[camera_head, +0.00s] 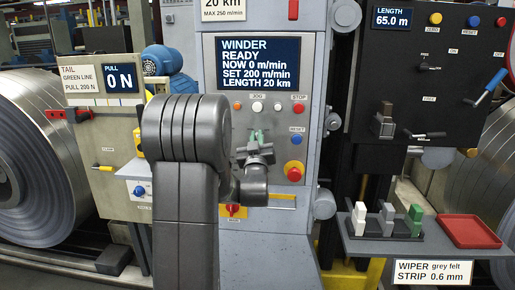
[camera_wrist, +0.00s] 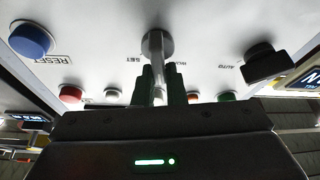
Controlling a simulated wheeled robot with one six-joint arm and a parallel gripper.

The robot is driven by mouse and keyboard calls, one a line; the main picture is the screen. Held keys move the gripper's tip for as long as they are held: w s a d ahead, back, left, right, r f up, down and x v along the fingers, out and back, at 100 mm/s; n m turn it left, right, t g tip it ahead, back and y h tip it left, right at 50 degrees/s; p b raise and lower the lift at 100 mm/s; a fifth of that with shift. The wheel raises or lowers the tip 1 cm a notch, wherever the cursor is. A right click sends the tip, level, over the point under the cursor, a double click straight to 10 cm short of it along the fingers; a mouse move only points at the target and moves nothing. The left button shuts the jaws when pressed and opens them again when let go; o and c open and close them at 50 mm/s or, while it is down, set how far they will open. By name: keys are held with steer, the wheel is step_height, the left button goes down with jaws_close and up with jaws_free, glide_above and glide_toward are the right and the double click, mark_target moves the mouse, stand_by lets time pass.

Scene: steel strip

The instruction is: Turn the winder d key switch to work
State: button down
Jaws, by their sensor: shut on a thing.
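The winder panel (camera_head: 230,112) stands in the middle of the head view, with a blue display (camera_head: 258,64) reading WINDER READY, NOW 0 m/min, SET 200 m/min, LENGTH 20 km. My gripper (camera_head: 257,136) is at the panel, below the JOG buttons, and hides the key switch there. In the wrist view, the key switch (camera_wrist: 157,43) has a round grey base and a narrow metal key. My gripper's green-tipped fingers (camera_wrist: 160,78) are shut on the key. A SET label is left of the switch; a partly hidden label is right. I cannot tell the key's exact position.
A black AUTO selector (camera_wrist: 263,63) is right of the key switch in the wrist view. A blue RESET button (camera_wrist: 31,39) is at left. A red emergency button (camera_head: 293,169) sits right of my gripper. A shelf (camera_head: 372,243) with coloured blocks is at lower right.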

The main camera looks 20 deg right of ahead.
steer(key=shift+w+a+f+n+y+b, duration=0.15)
steer(key=shift+n+y+b, duration=0.95)
steer(key=shift+n+b, duration=0.9)
steer(key=shift+w+a+f+n+y+b, duration=0.1)
steer(key=shift+n+y+b, duration=1.15)
steer(key=shift+n, duration=1.25)
steer(key=c, duration=1.5)
jaws_free()
steer(key=shift+s, duration=0.1)
steer(key=v, duration=1.3)
steer(key=shift+s+a+f+b, duration=0.1)
steer(key=shift+s+f+b, duration=0.15)
steer(key=shift+s+b, duration=0.05)
